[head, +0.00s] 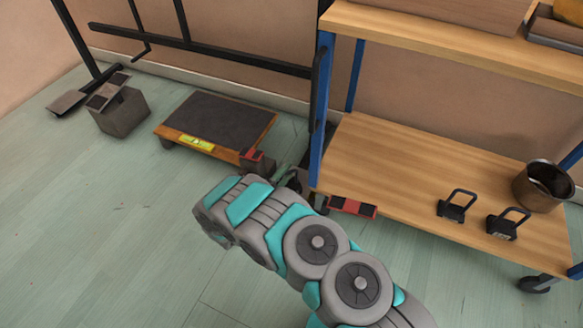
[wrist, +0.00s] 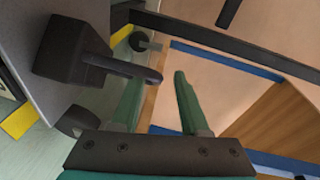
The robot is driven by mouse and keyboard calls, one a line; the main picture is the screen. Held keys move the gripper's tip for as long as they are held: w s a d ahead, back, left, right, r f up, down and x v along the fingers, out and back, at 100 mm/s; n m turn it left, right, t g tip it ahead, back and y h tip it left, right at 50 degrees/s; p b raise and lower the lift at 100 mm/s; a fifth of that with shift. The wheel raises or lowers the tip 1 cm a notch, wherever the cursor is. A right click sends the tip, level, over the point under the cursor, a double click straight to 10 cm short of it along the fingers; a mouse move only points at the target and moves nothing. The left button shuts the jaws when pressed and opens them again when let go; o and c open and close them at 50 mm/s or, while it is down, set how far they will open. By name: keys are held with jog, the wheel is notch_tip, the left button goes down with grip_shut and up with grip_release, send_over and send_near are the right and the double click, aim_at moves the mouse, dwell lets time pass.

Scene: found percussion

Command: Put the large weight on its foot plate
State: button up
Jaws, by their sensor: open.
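My gripper (wrist: 160,85) is open, with its two green fingers apart and nothing seen between the tips. In the head view my gripper (head: 291,176) is low beside the cart, partly hidden. In the wrist view a dark block with a bar handle, seemingly a weight (wrist: 72,50), is at the upper left. Its handle reaches in front of the left finger; I cannot tell whether they touch. Two smaller black weights (head: 452,212) with loop handles stand on the cart's lower shelf. Grey plates with dark pads (head: 67,103) are at the far left, one over a grey block (head: 124,114).
A low wheeled platform (head: 215,118) with a dark top stands left of my gripper. The wooden cart (head: 400,165) with blue posts is to the right and holds a dark pot (head: 541,187). A black frame (head: 210,52) stands along the wall. The left floor is clear.

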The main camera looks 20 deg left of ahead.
jog(key=v, duration=0.8)
